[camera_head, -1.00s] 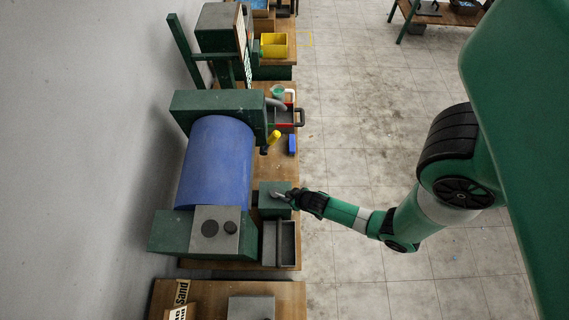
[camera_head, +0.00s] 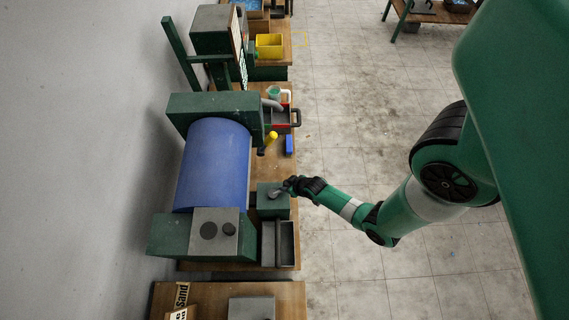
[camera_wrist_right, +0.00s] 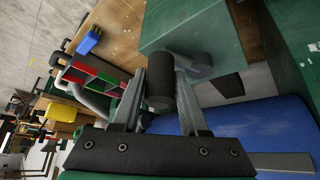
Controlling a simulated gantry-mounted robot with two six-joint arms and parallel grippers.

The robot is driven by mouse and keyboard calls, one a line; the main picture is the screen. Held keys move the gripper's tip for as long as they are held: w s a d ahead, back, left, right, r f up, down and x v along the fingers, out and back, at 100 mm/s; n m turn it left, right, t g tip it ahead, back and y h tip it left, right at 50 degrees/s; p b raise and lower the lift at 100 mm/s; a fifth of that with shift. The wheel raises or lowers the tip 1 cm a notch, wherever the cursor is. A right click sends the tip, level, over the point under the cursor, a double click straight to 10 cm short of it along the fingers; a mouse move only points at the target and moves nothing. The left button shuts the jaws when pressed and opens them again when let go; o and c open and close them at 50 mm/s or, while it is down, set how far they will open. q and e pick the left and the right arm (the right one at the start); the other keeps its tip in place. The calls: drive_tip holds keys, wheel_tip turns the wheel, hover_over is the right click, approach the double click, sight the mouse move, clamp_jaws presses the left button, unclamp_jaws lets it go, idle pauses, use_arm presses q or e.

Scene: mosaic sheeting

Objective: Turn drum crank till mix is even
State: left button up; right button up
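The blue drum (camera_head: 214,165) lies on its side in a green frame (camera_head: 215,106) on the bench. A green box (camera_head: 273,206) at the drum's right carries the grey crank (camera_head: 275,194). My right gripper (camera_head: 284,188) is at the crank, over the box. In the right wrist view, the dark crank handle (camera_wrist_right: 160,88) stands between the two fingers of my right gripper (camera_wrist_right: 161,85), which look closed on it. The crank's grey arm (camera_wrist_right: 195,66) runs from the handle to the green box (camera_wrist_right: 200,30). The mix inside the drum is hidden. My left gripper is not in view.
A grey tray (camera_head: 287,246) stands below the box. A yellow-handled tool (camera_head: 271,139), a blue brush (camera_head: 289,145) and a red-edged tray (camera_head: 281,117) are farther up the bench (camera_head: 275,166).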

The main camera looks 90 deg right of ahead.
drive_tip(key=o, duration=0.4)
drive_tip(key=p+v, duration=0.3)
drive_tip(key=v, duration=0.8)
drive_tip(key=shift+s+a+r, duration=0.15)
drive_tip(key=shift+r, duration=0.1)
